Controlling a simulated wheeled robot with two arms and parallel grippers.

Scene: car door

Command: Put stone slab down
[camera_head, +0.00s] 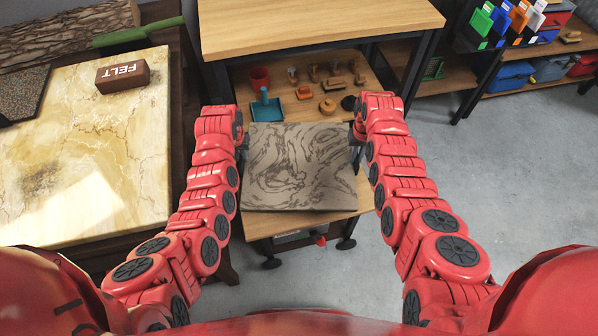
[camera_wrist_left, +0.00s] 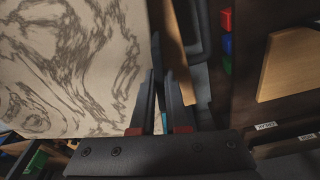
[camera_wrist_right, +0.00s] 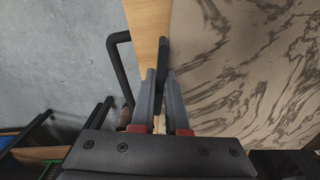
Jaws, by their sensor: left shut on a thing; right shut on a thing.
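The stone slab (camera_head: 300,165) is a square, grey-beige plate with dark brown veins, lying roughly level between my two arms. My left gripper (camera_head: 243,143) is shut at its left edge, and my right gripper (camera_head: 357,137) is shut at its right edge. The slab also shows in the left wrist view (camera_wrist_left: 70,65) and in the right wrist view (camera_wrist_right: 255,65), beside the closed fingers. Below it is a wooden cart top (camera_head: 300,221), seen along the slab's near edge. I cannot tell whether the slab touches it.
Grey floor is clear at right.

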